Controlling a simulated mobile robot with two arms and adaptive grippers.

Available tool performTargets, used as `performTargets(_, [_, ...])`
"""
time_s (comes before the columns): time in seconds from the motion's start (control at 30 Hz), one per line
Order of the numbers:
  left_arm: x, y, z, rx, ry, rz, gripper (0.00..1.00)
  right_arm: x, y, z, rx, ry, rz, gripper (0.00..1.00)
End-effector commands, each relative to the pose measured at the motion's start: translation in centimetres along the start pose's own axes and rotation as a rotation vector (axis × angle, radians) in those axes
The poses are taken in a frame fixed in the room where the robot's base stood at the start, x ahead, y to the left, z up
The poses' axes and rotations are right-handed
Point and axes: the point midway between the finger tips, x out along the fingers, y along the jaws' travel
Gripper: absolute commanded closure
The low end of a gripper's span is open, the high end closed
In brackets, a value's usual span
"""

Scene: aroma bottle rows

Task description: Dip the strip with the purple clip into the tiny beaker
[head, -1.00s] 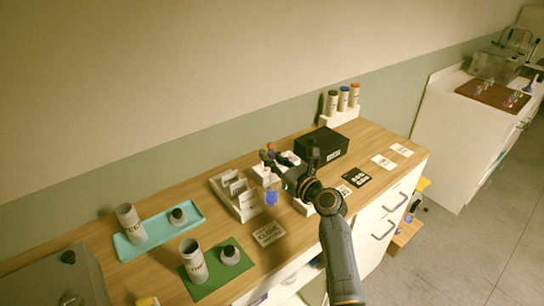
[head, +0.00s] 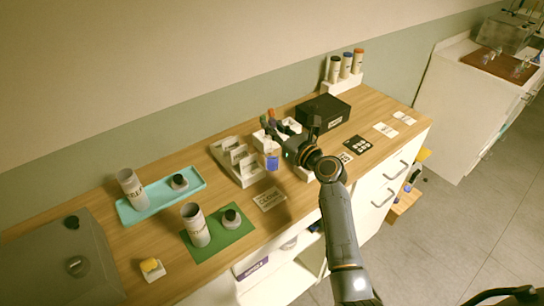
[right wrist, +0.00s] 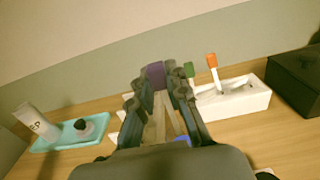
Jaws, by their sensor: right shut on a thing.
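My right gripper (head: 275,131) reaches left over the table beside a white rack (right wrist: 235,97). In the right wrist view the gripper (right wrist: 158,82) is shut on a purple clip (right wrist: 155,71). A pale narrow shape below the clip, between the fingers, may be its strip; the tip cannot be made out. The rack holds a green clip (right wrist: 189,69) and an orange clip (right wrist: 212,60). A small clear beaker with blue contents (head: 272,161) stands just below the gripper in the head view; its blue edge (right wrist: 182,138) shows among the fingers. My left gripper is out of view.
A white sectioned holder (head: 240,178) stands left of the beaker. A black box (head: 323,108) and a stand of capped tubes (head: 346,68) are behind right. A teal tray (head: 200,186) and green mat (head: 238,240) carry jars at left. A card (head: 268,199) lies in front.

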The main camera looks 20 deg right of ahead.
Motion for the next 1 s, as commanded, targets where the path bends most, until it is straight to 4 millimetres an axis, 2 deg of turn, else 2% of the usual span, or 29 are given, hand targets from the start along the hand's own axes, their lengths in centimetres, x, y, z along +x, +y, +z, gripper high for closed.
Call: performTargets(1.0, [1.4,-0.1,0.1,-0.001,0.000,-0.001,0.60,0.0,0.0,-2.2,0.000,0.001,0.000,0.97])
